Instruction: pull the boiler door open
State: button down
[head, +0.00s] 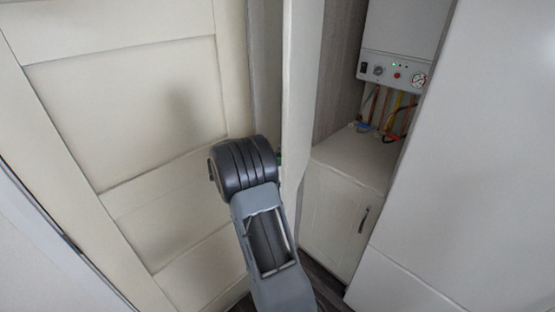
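The boiler (403,45) is a white box in an open recess at the upper right, with a control strip of small lights and a gauge. A narrow white upright panel (302,85) stands at the left of the recess, seen nearly edge-on. It looks like the boiler door standing open, but I cannot be sure it is not a fixed side wall. My arm rises from the bottom middle, and its dark joint is just left of this panel's lower part. My gripper is hidden behind the arm, so its fingers and any contact do not show.
A large cream panelled door (130,110) fills the left. Coloured pipes and wires (385,108) hang under the boiler above a low white cabinet (340,205) with a dark handle (364,219). A plain white panel (480,170) fills the right. A little dark floor (325,285) shows below.

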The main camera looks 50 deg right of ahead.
dwell(0.3)
jog(key=c, duration=1.3)
grip_release()
jog(key=shift+w+a, duration=0.1)
jog(key=b+v, duration=0.2)
jog(key=v, duration=1)
